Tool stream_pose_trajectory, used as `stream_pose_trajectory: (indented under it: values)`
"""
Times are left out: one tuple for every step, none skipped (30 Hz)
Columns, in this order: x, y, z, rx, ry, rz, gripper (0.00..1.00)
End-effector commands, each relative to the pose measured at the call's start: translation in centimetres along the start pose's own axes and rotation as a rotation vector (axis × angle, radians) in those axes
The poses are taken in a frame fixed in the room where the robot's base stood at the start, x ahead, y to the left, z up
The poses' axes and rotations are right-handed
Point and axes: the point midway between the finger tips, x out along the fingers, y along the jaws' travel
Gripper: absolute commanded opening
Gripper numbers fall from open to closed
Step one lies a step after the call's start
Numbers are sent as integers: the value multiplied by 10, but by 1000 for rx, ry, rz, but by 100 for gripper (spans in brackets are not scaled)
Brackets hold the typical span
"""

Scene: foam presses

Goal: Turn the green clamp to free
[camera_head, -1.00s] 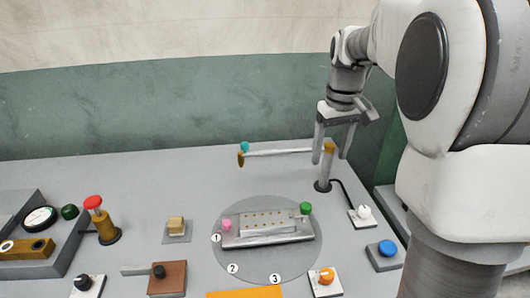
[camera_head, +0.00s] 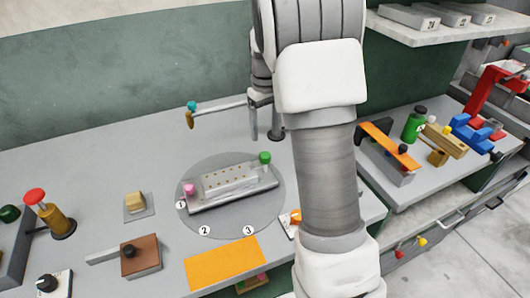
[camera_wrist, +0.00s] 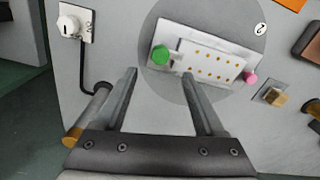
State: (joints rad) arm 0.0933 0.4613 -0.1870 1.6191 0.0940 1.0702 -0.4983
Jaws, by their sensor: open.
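The green clamp (camera_head: 264,157) is a round green knob at the right end of a metal plate (camera_head: 233,194) on a grey turntable disc. It also shows in the wrist view (camera_wrist: 160,54), above the gap between my fingers. A pink clamp (camera_head: 189,188) is at the plate's left end. My gripper (camera_wrist: 160,75) is open and empty, above the table and apart from the green clamp. In the head view my arm partly hides it.
A horizontal rod on a post (camera_head: 220,106) stands behind the disc, close to my gripper. An orange mat (camera_head: 225,264) lies in front. A red-topped post (camera_head: 49,214) stands left. A side bench (camera_head: 451,174) with tools is at right.

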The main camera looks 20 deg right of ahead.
Motion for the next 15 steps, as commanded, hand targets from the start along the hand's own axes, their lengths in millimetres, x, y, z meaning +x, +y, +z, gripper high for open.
stream_pose_trajectory:
  values:
    - [14, -1, 1, 0, -5, -2, 72]
    - [20, -1, 1, 0, -5, -2, 72]
    - [28, -1, 1, 0, -4, -2, 72]
    - [35, -1, 1, 0, -4, -2, 72]
    - [41, -1, 1, -1, -4, -2, 72]
    - [48, -1, 0, -1, -3, -2, 72]
    - [54, -1, 0, -1, -3, -2, 72]
    - [59, -1, 1, -1, -4, -2, 72]
    - [65, 0, 1, 0, -3, -1, 72]
    - [69, 0, 1, 0, -3, -1, 72]
    - [72, 0, 0, 0, -2, -1, 72]
    - [77, 0, 0, 0, -1, -1, 72]
    - [79, 0, 0, 0, -1, -1, 72]
    - [82, 0, 0, 0, -2, -1, 72]
    - [84, 0, 0, 0, -1, -1, 72]
